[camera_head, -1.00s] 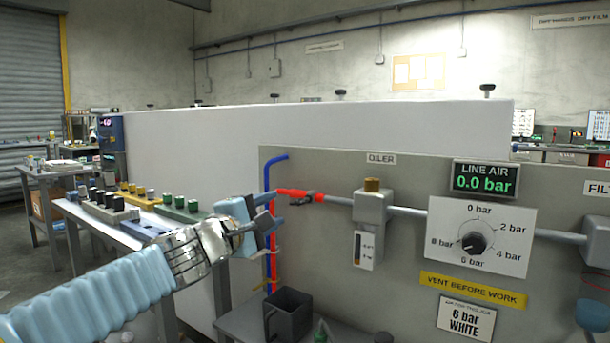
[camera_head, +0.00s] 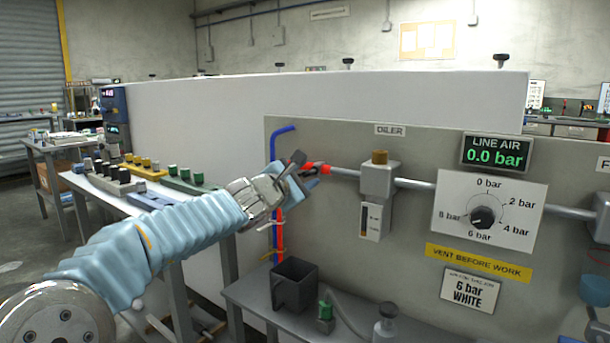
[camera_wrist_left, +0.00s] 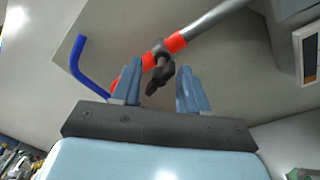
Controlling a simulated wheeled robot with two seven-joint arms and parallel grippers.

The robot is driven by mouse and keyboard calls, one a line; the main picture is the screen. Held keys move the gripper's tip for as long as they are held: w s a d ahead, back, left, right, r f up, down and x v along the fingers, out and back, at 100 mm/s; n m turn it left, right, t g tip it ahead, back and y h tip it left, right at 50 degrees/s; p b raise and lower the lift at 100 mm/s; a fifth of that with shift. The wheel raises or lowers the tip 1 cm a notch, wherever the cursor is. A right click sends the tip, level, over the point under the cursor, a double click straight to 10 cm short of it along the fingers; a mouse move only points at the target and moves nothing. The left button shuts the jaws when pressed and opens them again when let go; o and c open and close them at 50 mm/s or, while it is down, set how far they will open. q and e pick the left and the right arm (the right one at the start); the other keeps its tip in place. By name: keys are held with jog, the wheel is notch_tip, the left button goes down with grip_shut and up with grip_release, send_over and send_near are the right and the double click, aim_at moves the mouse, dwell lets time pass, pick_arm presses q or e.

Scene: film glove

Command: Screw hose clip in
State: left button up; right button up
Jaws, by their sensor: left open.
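A red hose (camera_head: 324,169) runs to the grey pipe on the panel; it also shows in the wrist view (camera_wrist_left: 174,43). A dark clip-like part (camera_wrist_left: 161,72) sits around the red hose, with a black piece hanging down from it. My left gripper (camera_head: 303,172) is at this part and hides much of it in the head view. In the left wrist view its two blue fingers (camera_wrist_left: 159,80) are apart, with the black piece showing between them. Whether they touch it I cannot tell. My right gripper is in neither view.
A blue pipe (camera_head: 284,130) bends down the panel's left edge. The oiler (camera_head: 378,180) is right of the hose. A dark open bin (camera_head: 293,286) and a green-topped item (camera_head: 325,314) stand on the shelf below. The line air display (camera_head: 495,153) reads 0.0 bar.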

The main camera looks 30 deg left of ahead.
pick_arm(q)
jog(key=shift+w, duration=0.35)
grip_shut()
dwell(1.2)
grip_release()
jog(key=shift+s, duration=0.15)
